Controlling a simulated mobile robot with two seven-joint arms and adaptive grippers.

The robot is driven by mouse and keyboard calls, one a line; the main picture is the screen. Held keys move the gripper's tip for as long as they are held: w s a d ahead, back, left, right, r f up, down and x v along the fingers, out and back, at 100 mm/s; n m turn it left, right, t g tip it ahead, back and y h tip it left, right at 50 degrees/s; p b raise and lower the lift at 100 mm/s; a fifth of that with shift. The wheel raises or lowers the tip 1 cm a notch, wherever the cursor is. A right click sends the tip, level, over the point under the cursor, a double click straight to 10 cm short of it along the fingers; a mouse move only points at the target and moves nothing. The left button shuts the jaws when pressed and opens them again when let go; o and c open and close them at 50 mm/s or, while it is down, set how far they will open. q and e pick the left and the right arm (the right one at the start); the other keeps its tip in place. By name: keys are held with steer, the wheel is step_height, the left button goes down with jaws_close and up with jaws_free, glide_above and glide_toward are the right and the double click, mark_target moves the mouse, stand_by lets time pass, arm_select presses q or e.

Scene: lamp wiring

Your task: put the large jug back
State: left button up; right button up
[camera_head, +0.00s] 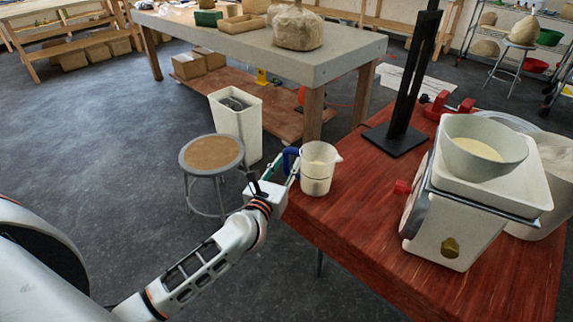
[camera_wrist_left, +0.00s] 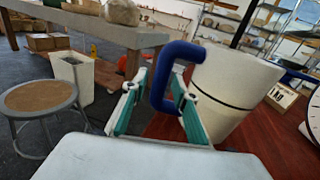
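The large jug (camera_head: 317,168) is a white, upright container with a blue handle, at the left edge of the red table. Pale contents show in it. In the left wrist view, the jug body (camera_wrist_left: 235,92) is to the right, its blue handle (camera_wrist_left: 162,82) near the middle. My left gripper (camera_head: 281,174) is at the handle. Its teal fingers (camera_wrist_left: 160,100) stand on either side of the handle, apart, with a small gap showing on the left. The jug's base appears to rest on the tabletop. My right gripper is not in view.
A white scale (camera_head: 447,227) with a grey bowl (camera_head: 480,148) stands right on the red table (camera_head: 365,235). A black stand (camera_head: 397,138) rises behind. A stool (camera_head: 212,155) and a white bin (camera_head: 236,118) stand left of the table. The tabletop between jug and scale is clear.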

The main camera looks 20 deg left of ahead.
arm_select(q)
steer(key=shift+r, duration=0.1)
steer(key=shift+r, duration=0.15)
steer(key=s+d+f+m+h, duration=0.1)
steer(key=s+d+m+h, duration=0.15)
steer(key=s+m, duration=0.55)
steer(key=s+d+f+m+h, duration=0.2)
steer(key=s+d+m, duration=0.2)
steer(key=s+m, duration=0.45)
steer(key=s+f+m+g, duration=0.2)
steer(key=s+f+m, duration=0.2)
steer(key=f+m, duration=0.3)
steer(key=s+f+m+g+y, duration=0.1)
steer(key=s+f+m+g, duration=0.2)
steer(key=s+f+m, duration=0.2)
steer(key=s+f+m+g, duration=0.2)
steer(key=s+f+m, duration=0.3)
steer(key=f+m, duration=0.5)
steer(key=m, duration=0.2)
steer(key=shift+d+m, duration=0.15)
steer(key=shift+m, duration=0.2)
steer(key=shift+w+r+b, duration=0.1)
steer(key=shift+b, duration=0.2)
